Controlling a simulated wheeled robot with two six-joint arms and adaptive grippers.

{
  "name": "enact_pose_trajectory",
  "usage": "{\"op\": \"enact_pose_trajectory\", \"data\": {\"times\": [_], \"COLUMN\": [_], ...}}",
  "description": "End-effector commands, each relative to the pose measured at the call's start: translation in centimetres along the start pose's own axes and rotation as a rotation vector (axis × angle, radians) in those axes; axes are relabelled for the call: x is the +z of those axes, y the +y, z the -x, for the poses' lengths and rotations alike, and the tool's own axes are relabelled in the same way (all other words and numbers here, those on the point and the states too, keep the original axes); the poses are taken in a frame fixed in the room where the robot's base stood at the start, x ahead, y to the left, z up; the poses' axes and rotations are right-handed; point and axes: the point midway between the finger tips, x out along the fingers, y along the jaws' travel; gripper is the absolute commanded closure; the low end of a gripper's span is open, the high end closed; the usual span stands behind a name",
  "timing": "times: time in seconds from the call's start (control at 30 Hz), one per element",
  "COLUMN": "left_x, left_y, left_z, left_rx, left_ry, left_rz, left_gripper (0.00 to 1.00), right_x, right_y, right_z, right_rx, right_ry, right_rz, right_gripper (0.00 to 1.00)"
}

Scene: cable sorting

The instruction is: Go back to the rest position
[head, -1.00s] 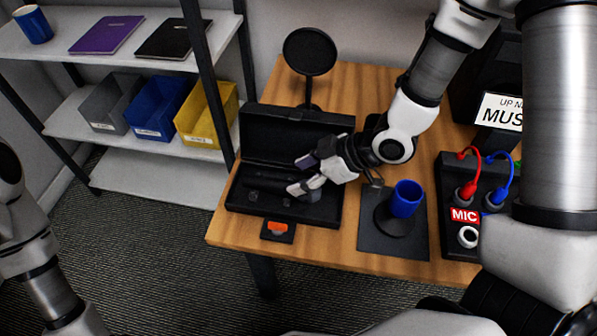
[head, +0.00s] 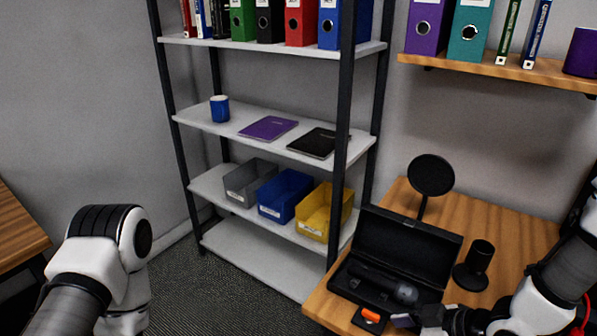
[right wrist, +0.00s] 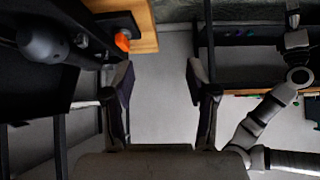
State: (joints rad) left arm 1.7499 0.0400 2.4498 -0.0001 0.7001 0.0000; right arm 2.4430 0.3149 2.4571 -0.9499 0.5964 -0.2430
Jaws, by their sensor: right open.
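My right gripper (head: 418,320) is at the bottom edge of the head view, in front of the open black case (head: 412,245), and partly cut off. In the right wrist view the two fingers of the right gripper (right wrist: 158,76) are wide apart with nothing between them, above the floor. A dark microphone (head: 385,283) lies in the case; its round head (right wrist: 42,40) shows at upper left in the right wrist view. My left arm (head: 100,250) shows at lower left in the head view, but its gripper cannot be made out.
The wooden table (head: 500,222) holds a round black disc on a stand (head: 431,175), a black holder (head: 475,266) and an orange-topped black block (head: 371,314). A shelf rack (head: 240,128) with bins, notebooks and a blue mug stands behind. Open floor lies between rack and left arm.

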Motion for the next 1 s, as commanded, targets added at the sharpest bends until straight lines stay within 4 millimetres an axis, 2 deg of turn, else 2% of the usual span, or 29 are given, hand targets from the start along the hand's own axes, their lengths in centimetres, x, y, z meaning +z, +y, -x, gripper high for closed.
{"op": "enact_pose_trajectory", "data": {"times": [0.37, 0.63, 0.8, 0.9, 0.97, 1.0], "left_x": [0.0, 0.0, 0.0, 0.0, 0.0, 0.0], "left_y": [0.0, 0.0, 0.0, 0.0, 0.0, 0.0], "left_z": [2.1, 4.3, 5.6, 5.7, 5.5, 5.5], "left_rx": [0.0, 0.0, 0.0, 0.0, 0.0, 0.0], "left_ry": [0.001, 0.0, 0.0, 0.0, 0.0, 0.0], "left_rz": [0.0, 0.0, 0.0, 0.0, 0.0, 0.0], "left_gripper": [0.23, 0.23, 0.23, 0.23, 0.23, 0.23], "right_x": [6.5, 14.5, 20.8, 23.1, 23.6, 23.9], "right_y": [-4.6, -9.4, -12.3, -11.9, -10.9, -10.4], "right_z": [-2.2, -3.2, -2.3, -1.7, -1.4, -1.2], "right_rx": [-0.125, -0.124, 0.024, 0.175, 0.263, 0.309], "right_ry": [-0.176, -0.429, -0.647, -0.715, -0.723, -0.726], "right_rz": [-0.099, -0.355, -0.621, -0.756, -0.822, -0.861], "right_gripper": [0.42, 0.42, 0.42, 0.42, 0.42, 0.39]}}
